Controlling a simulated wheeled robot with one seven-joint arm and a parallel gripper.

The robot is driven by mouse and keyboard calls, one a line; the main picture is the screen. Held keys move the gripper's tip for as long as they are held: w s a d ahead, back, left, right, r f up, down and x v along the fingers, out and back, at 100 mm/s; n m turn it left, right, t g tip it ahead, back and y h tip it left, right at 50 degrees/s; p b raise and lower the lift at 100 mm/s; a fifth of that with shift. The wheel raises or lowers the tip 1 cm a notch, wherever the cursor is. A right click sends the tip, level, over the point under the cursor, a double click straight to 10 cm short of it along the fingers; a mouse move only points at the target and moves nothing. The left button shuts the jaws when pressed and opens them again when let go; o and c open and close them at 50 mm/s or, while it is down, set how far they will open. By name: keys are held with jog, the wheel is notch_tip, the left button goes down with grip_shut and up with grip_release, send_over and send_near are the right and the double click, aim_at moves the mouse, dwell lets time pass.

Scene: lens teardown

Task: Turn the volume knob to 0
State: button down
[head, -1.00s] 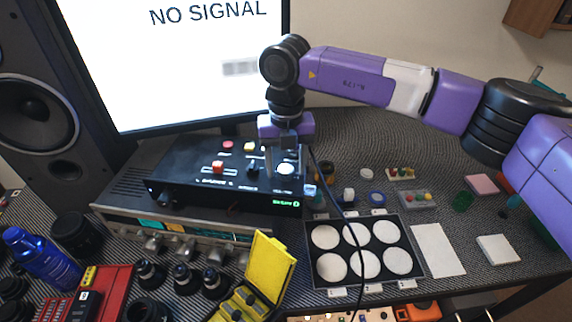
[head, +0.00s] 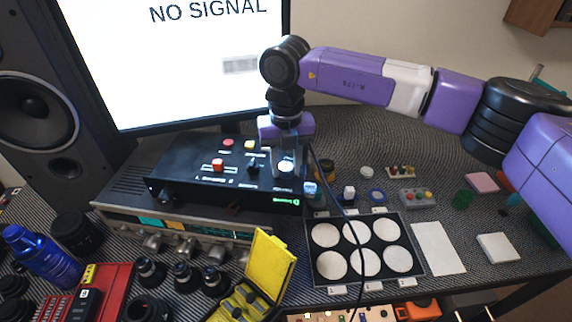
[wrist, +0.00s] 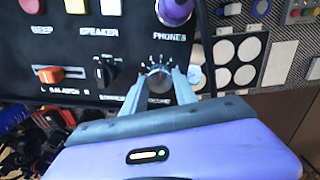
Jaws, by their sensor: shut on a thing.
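A black selector knob (wrist: 106,71) and an orange slider (wrist: 48,74) are left of my gripper. A purple phones knob or plug (wrist: 174,10) is just above the volume knob. A dark cable (head: 335,200) hangs beside the box. A tray of white discs (head: 313,270) lies to the right.

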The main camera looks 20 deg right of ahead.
aim_at(287, 166)
jog(key=n+b, duration=0.1)
jog(key=n, duration=0.3)
jog(key=shift+d+n+b, duration=0.1)
jog(key=shift+n+b, duration=0.2)
jog(key=shift+b, duration=0.05)
jog(key=n+b, duration=0.1)
jog(key=n, duration=0.3)
jog(key=shift+w, duration=0.1)
jog(key=n+b, duration=0.1)
jog(key=n, duration=0.4)
jog(key=shift+w+n, duration=0.1)
jog(key=shift+n, duration=1.8)
jog(key=shift+r, duration=0.1)
jog(key=c, duration=1)
grip_release()
jog(key=shift+o, duration=0.2)
jog(key=shift+r+b, duration=0.4)
jog(key=shift+r, duration=3.45)
